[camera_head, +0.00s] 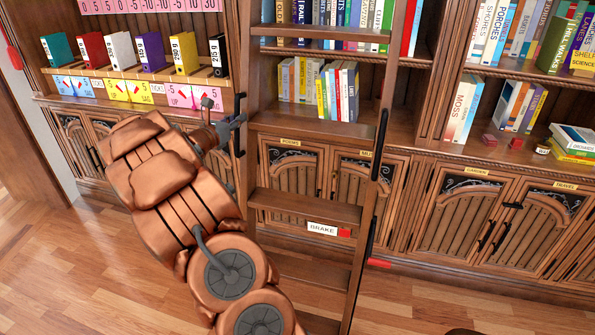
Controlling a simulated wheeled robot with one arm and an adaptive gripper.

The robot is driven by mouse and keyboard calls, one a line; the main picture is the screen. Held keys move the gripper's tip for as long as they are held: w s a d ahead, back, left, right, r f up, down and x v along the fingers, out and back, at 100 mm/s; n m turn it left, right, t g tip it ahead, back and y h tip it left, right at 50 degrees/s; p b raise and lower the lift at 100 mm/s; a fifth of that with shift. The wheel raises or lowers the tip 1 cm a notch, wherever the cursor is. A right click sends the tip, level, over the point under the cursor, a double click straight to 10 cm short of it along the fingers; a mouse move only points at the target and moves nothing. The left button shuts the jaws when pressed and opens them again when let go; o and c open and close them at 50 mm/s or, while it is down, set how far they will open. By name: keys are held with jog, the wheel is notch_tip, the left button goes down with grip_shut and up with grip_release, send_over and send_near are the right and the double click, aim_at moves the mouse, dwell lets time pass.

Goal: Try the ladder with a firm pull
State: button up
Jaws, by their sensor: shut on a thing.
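The wooden library ladder (305,206) leans in front of the bookshelves at the middle of the view, with broad steps between two side rails. A black handle (380,145) runs along its right rail. Another dark handle (240,104) shows at its left rail, partly covered by my gripper. My gripper (238,124) is at this left rail, shut on the left handle. The fingers are small and dark here, so the exact contact is hard to see. A white "BRAKE" label (321,228) with a red piece beside it sits on a lower step.
Bookshelves and carved cabinets (500,220) stand behind and to both sides of the ladder. Coloured binders (120,50) stand on a ledge at the upper left. A red bar (378,263) lies low beside the right rail. Wooden floor (80,270) is clear at the lower left.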

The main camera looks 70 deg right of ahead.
grip_shut()
jog(key=shift+s, duration=0.25)
dwell(1.0)
jog(key=shift+w, duration=0.25)
dwell(0.9)
jog(key=o, duration=0.7)
grip_release()
jog(key=w+a, duration=0.1)
jog(key=a, duration=1.1)
